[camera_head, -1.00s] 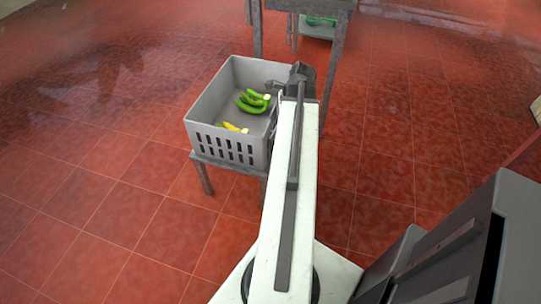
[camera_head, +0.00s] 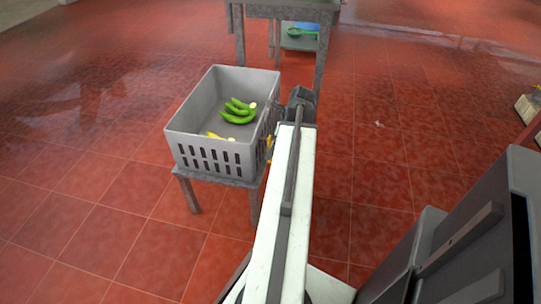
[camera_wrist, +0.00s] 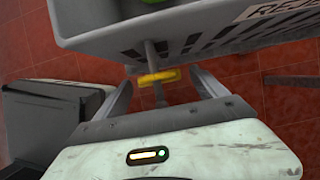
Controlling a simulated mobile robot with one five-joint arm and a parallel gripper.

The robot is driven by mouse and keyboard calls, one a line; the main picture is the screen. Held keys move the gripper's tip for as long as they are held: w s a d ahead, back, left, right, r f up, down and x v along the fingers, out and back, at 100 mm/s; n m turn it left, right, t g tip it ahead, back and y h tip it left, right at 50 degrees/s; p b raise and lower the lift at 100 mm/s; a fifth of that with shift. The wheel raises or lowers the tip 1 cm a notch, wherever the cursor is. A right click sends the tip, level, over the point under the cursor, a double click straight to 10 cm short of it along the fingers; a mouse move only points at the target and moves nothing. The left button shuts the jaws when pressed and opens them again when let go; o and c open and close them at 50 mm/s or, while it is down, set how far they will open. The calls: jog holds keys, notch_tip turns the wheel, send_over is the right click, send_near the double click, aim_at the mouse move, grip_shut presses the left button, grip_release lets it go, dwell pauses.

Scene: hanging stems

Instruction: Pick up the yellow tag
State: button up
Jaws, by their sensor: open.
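A small yellow piece (camera_wrist: 160,77), seemingly the yellow tag, shows in the wrist view just below the crate, across a thin grey post. A small yellow bit (camera_head: 269,142) also shows in the head view, beside the crate's right side. My gripper (camera_wrist: 160,82) is open, with one finger on each side of the yellow piece. Whether the fingers touch it I cannot tell. In the head view, my gripper (camera_head: 299,98) is at the crate's right side, its fingers hidden.
A grey slotted crate (camera_head: 208,157) stands on a low grey table (camera_head: 220,179). It holds green bananas (camera_head: 238,112) and a yellow item (camera_head: 214,135). Another grey table (camera_head: 262,11) stands behind. The red tiled floor at left is open.

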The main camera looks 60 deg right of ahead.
jog(key=b+x, duration=0.1)
jog(key=x, duration=0.2)
jog(key=shift+s, duration=0.1)
jog(key=shift+r, duration=0.2)
jog(key=c, duration=1.4)
